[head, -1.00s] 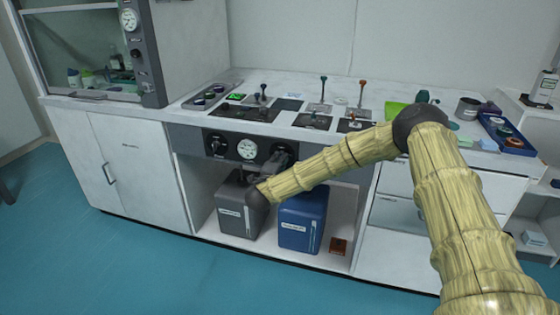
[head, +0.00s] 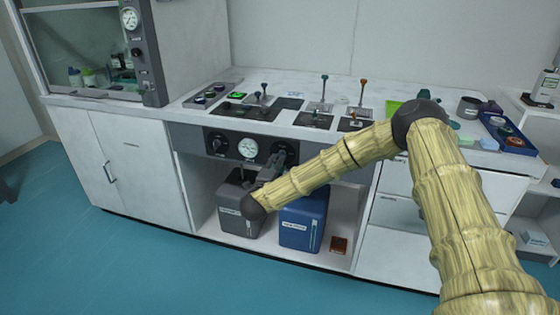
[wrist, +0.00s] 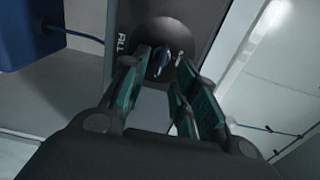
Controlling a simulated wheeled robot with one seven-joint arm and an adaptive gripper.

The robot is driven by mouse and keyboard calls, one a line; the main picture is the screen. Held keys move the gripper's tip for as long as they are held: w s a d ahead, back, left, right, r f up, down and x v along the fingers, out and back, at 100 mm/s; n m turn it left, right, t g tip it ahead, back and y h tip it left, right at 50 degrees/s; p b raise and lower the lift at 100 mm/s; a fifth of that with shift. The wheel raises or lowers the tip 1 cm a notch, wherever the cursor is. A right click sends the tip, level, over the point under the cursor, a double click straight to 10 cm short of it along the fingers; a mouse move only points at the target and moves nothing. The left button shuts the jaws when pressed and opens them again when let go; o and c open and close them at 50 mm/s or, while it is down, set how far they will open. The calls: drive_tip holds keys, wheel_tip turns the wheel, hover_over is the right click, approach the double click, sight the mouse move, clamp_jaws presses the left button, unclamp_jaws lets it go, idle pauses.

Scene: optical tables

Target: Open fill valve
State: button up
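The fill valve is a dark round knob with a bluish handle in the wrist view (wrist: 162,62), on a grey panel beside upside-down white lettering that seems to read FILL. In the head view the knob at the right end of the dark panel (head: 285,148) appears to be the same one, partly hidden by my gripper (head: 278,163). In the wrist view my gripper (wrist: 163,64) is open, its green-padded fingers apart on either side of the handle. I cannot tell whether the fingers touch it.
A gauge (head: 247,149) and a left knob (head: 217,145) share the panel. Below, a grey container (head: 232,213) and a blue container (head: 302,218) stand in the open bay under my forearm. Small upright levers (head: 323,90) stand on the countertop above.

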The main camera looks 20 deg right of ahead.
drive_tip(key=v, duration=0.7)
drive_tip(key=shift+s+a, duration=0.15)
drive_tip(key=shift+s, duration=0.05)
drive_tip(key=s+a+f+n+g+y, duration=0.1)
drive_tip(key=s+a+f+n+y, duration=0.35)
drive_tip(key=f, duration=0.35)
drive_tip(key=s+a+f+n+y, duration=0.35)
drive_tip(key=s+f+n, duration=0.25)
drive_tip(key=f, duration=0.3)
drive_tip(key=s+f+n+g+y, duration=0.2)
drive_tip(key=s+f+n+g, duration=0.15)
drive_tip(key=s+f, duration=0.5)
drive_tip(key=s+f+n+g+y, duration=0.1)
drive_tip(key=s+f+n+g, duration=0.3)
drive_tip(key=s, duration=0.7)
drive_tip(key=s+d+f+n+g+h+p, duration=0.1)
drive_tip(key=s+d+n+g, duration=0.3)
drive_tip(key=s, duration=0.8)
drive_tip(key=s+d+f+n+g, duration=0.1)
drive_tip(key=s+d+n+g, duration=0.35)
drive_tip(key=s, duration=0.75)
wheel_tip(320, 180, up, 13)
drive_tip(key=d+m+t+p, duration=0.1)
drive_tip(key=m+t+p, duration=0.1)
drive_tip(key=p, duration=1.1)
drive_tip(key=shift+w, duration=0.3)
